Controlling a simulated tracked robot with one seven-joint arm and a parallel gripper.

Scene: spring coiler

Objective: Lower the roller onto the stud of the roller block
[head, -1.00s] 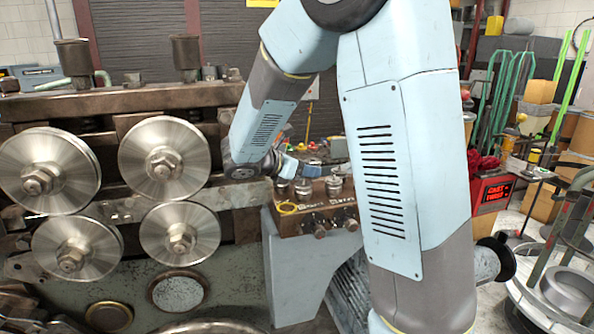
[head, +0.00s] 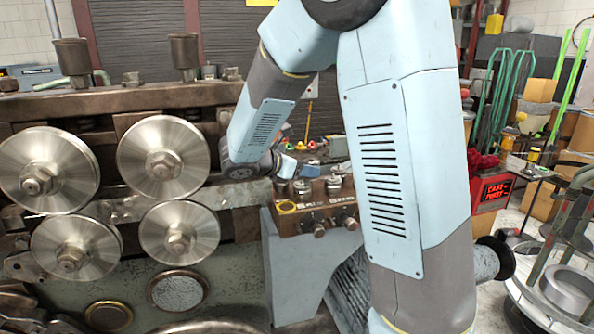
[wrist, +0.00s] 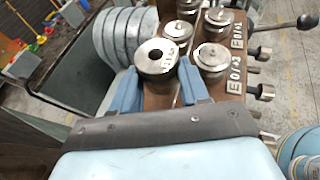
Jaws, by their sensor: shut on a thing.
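My gripper (wrist: 158,84) is shut on a steel roller (wrist: 150,70), a ring with a dark centre hole, with one blue finger on each side. The roller sits at the near left end of the brown roller block (wrist: 154,101) in the wrist view. The stud beneath it is hidden, so I cannot tell how far the roller is down on it. In the head view, the roller block (head: 318,233) stands right of the coiler, and my gripper (head: 298,168) is over its back edge, partly hidden.
Several other rollers stand on the block, including one close to the right finger (wrist: 211,58). A black-knobbed lever (wrist: 307,21) sticks out beyond them. Large steel feed wheels (head: 163,158) are on the coiler at left. Curved grey-blue coils (wrist: 128,35) lie beside the held roller.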

